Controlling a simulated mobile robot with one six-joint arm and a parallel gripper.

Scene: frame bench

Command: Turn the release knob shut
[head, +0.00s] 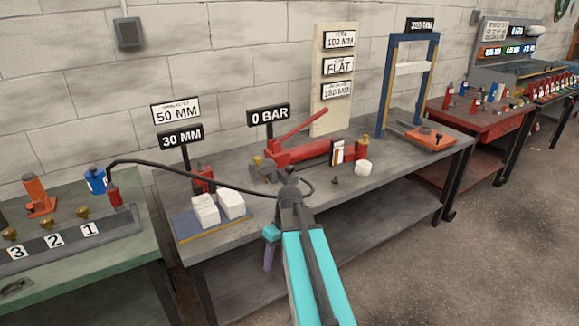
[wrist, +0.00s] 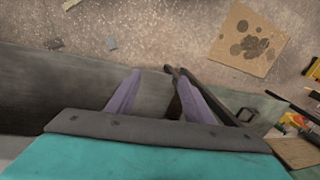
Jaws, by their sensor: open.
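A black hose (head: 215,181) arcs from a red cylinder (head: 115,195) towards the pump. White blocks (head: 205,210) sit at the bench's left. A blue frame (head: 386,85) stands at the right. Stained cardboard (wrist: 231,49) lies on the floor.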

